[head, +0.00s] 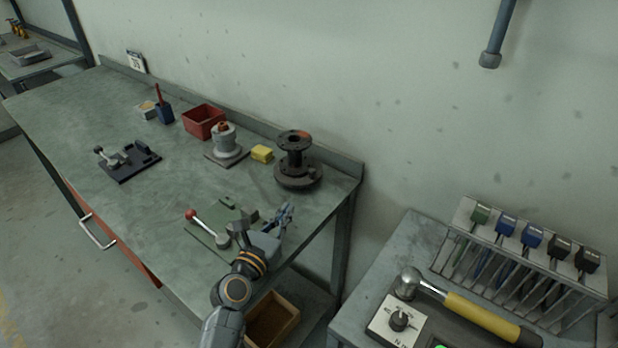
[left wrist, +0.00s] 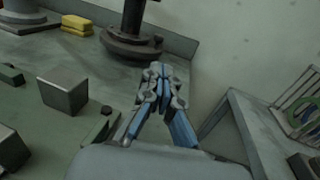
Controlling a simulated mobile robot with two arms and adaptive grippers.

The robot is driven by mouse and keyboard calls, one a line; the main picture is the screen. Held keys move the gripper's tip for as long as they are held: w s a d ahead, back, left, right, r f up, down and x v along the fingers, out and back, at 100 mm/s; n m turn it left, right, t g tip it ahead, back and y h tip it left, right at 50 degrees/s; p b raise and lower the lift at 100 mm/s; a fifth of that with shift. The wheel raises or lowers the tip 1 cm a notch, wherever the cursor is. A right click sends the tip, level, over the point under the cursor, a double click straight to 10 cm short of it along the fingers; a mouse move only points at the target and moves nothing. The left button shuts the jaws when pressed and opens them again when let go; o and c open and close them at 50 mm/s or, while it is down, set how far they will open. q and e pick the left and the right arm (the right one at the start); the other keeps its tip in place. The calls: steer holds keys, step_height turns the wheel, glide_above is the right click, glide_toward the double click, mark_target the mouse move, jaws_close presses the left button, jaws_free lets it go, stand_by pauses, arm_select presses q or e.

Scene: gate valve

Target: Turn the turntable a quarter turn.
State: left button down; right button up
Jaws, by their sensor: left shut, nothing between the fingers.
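A dark round base (head: 298,180), which looks like the turntable, sits near the right end of the workbench. A dark flanged valve body (head: 294,155) stands upright on it. In the left wrist view the round base (left wrist: 135,46) is at the top, with the body's lower stem (left wrist: 134,18) above it; the rest is cut off. My left gripper (head: 286,210) is in front of the base on the near side, its fingers together and empty. In the left wrist view the gripper (left wrist: 157,72) points toward the base, with a small gap seeming to show. My right gripper is not in view.
A green fixture plate (head: 206,235) with a red-knobbed lever (head: 191,215) lies left of my gripper. A yellow block (head: 262,153), grey cylindrical part (head: 226,140) and red bin (head: 203,121) stand along the back. A side table (head: 368,268) with a hammer (head: 470,315) is at right.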

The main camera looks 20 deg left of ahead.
arm_select(q)
glide_toward(312, 174)
steer(key=shift+w, duration=0.2)
steer(key=w, duration=0.6)
steer(key=shift+w+d+f, duration=0.1)
steer(key=shift+w+d, duration=0.15)
steer(key=shift+d, duration=0.1)
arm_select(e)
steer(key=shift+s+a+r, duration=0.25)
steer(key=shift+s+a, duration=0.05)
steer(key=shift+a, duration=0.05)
arm_select(q)
steer(key=shift+w+d, duration=0.1)
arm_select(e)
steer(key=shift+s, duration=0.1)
arm_select(q)
steer(key=shift+w+d, duration=0.5)
steer(key=shift+d, duration=0.1)
steer(key=shift+w+d, duration=0.3)
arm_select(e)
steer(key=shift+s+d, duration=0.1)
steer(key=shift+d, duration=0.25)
arm_select(q)
steer(key=shift+s+a, duration=0.1)
